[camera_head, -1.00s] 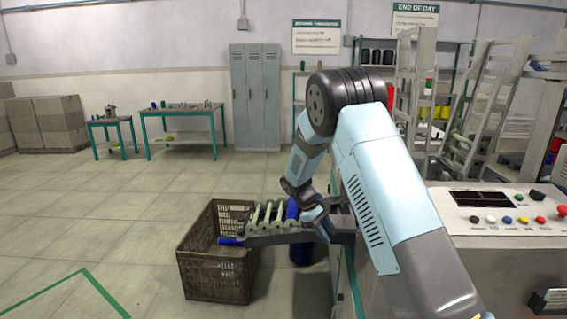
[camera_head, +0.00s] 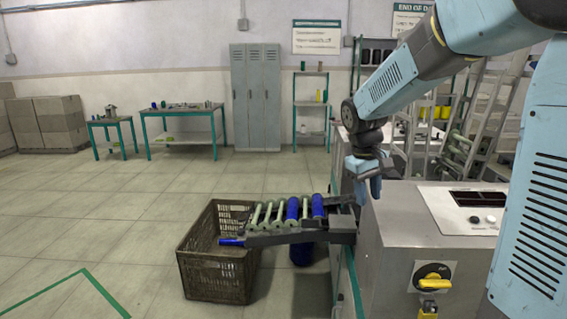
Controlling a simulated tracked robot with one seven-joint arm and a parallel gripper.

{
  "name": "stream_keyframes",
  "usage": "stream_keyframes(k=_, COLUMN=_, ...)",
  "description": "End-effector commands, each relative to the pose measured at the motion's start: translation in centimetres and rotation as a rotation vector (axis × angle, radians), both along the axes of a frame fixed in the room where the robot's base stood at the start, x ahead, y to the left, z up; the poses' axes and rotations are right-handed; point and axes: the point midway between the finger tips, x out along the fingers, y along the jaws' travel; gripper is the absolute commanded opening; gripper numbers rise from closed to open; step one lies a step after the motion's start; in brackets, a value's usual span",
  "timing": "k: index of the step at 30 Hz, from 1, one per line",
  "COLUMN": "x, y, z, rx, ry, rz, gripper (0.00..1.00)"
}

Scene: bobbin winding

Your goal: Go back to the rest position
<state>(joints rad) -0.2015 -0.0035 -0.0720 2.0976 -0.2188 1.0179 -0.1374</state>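My gripper (camera_head: 368,192) hangs at the end of my arm, fingers pointing down, above the left edge of the machine and to the right of the bobbin rack. The fingers are small and dark here, and I cannot tell whether they are open or shut. I see nothing clearly held in them. The rack (camera_head: 262,240) juts left from the machine. My gripper is apart from the bobbins.
A dark crate (camera_head: 215,275) stands on the floor under the rack's left end. The floor at left is clear.

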Motion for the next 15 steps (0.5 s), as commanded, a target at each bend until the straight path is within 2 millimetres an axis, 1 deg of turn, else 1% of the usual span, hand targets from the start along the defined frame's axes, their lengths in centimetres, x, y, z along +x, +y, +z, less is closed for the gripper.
stream_keyframes(k=1, x=-1.1, y=-0.3, z=0.9, rx=0.015, ry=-0.025, rz=-0.017, gripper=0.36)
stream_keyframes(k=6, x=-4.8, y=-1.0, z=3.1, rx=0.065, ry=-0.098, rz=-0.073, gripper=0.36)
stream_keyframes(k=15, x=-11.4, y=-1.9, z=5.7, rx=0.146, ry=-0.225, rz=-0.166, gripper=0.36)
